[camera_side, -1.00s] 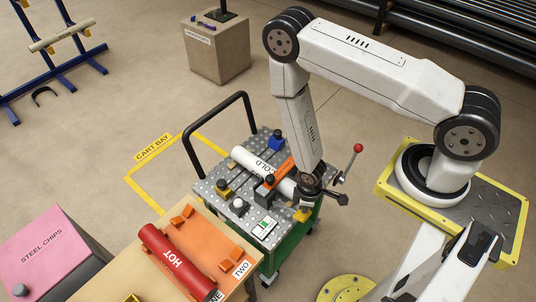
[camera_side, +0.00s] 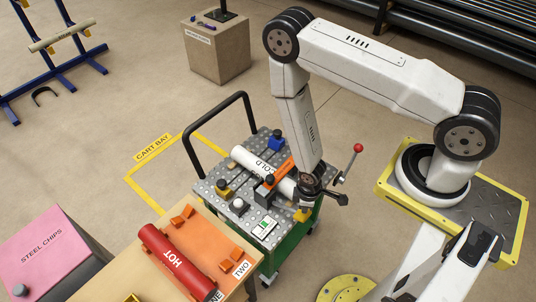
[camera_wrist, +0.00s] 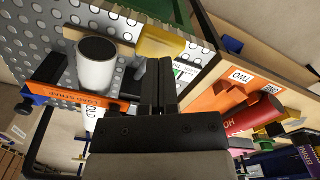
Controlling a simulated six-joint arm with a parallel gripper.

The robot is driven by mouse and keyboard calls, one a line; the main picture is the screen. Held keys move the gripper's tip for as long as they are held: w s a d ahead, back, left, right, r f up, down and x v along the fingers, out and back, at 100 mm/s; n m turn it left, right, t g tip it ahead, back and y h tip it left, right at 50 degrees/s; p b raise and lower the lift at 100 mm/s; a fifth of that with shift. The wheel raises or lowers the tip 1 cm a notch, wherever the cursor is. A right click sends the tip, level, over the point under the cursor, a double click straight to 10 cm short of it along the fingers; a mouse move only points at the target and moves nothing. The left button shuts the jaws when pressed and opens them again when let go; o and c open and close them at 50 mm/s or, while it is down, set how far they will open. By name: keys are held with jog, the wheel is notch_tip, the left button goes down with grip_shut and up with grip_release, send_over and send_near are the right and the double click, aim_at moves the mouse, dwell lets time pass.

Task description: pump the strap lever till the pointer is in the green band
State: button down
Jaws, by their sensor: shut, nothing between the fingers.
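The lever (camera_side: 349,164) with a red ball knob stands at the right side of the cart, tilted up and to the right. In the wrist view my closed black fingers (camera_wrist: 160,85) point past the pipe end. The orange load strap bar (camera_wrist: 72,96) crosses the white COLD pipe (camera_wrist: 97,65). The gauge card (camera_side: 264,230) with a green patch is on the cart's front corner; its pointer is too small to read. The lever does not show in the wrist view.
The perforated cart top (camera_side: 205,187) carries yellow, blue and dark blocks. A wooden table (camera_side: 120,275) with an orange tray and the red HOT pipe (camera_side: 178,262) adjoins it in front. A black cart handle (camera_side: 215,122) rises at the left.

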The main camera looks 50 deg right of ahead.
aim_at(302, 217)
jog(key=shift+w+f, duration=0.1)
jog(key=shift+f, duration=3.45)
jog(key=shift+r, duration=3.7)
jog(key=shift+r, duration=0.15)
jog(key=shift+r, duration=2.35)
jog(key=shift+r, duration=0.1)
